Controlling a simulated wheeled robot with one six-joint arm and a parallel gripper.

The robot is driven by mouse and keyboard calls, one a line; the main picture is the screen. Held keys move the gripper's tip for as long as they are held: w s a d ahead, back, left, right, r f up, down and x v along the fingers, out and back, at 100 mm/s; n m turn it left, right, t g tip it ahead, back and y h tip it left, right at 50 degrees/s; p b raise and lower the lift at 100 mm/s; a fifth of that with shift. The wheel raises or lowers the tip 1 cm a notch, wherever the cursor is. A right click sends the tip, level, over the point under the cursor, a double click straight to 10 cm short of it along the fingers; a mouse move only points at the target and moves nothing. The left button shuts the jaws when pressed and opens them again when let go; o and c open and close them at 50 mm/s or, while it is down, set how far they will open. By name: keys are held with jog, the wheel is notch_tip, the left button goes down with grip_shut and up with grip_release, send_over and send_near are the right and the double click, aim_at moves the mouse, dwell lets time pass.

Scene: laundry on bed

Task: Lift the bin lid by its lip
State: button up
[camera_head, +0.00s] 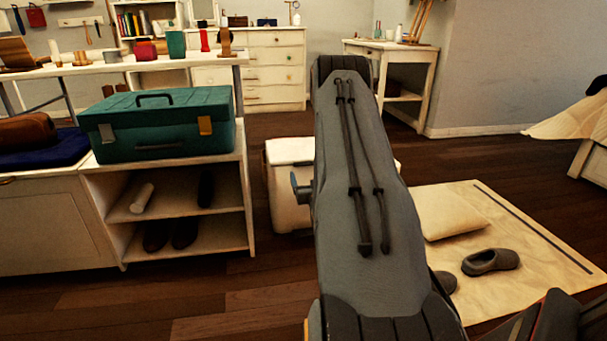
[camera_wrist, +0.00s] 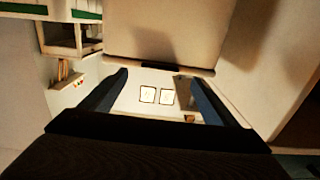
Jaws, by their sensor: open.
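The white bin (camera_head: 286,202) stands on the floor in the middle of the head view, with its pale lid (camera_head: 288,150) on top. My arm hides its right part, and the lid's lip cannot be made out there. In the wrist view, the two fingers of my gripper (camera_wrist: 154,77) are apart, with nothing clearly held between them. A large cream panel (camera_wrist: 160,35) fills the top, with a dark strip along its lower edge, close to the fingertips. I cannot tell whether this is the bin, or whether the fingers touch it.
A shelf unit (camera_head: 250,205) with a green toolbox (camera_head: 160,122) stands left of the bin. A light mat (camera_head: 545,235) with a cushion (camera_head: 445,208) and grey slippers (camera_head: 490,261) lies to the right. A white dresser (camera_head: 275,70) and desk (camera_head: 425,72) stand behind. Wooden floor shows between.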

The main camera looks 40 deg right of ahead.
aim_at(304, 166)
jog(key=b+x, duration=0.3)
jog(key=x, duration=0.3)
jog(key=shift+w+d, duration=0.15)
jog(key=shift+w, duration=0.2)
jog(key=shift+c, duration=0.4)
jog(key=c, duration=1.4)
jog(key=shift+r, duration=0.1)
jog(key=shift+c, duration=0.2)
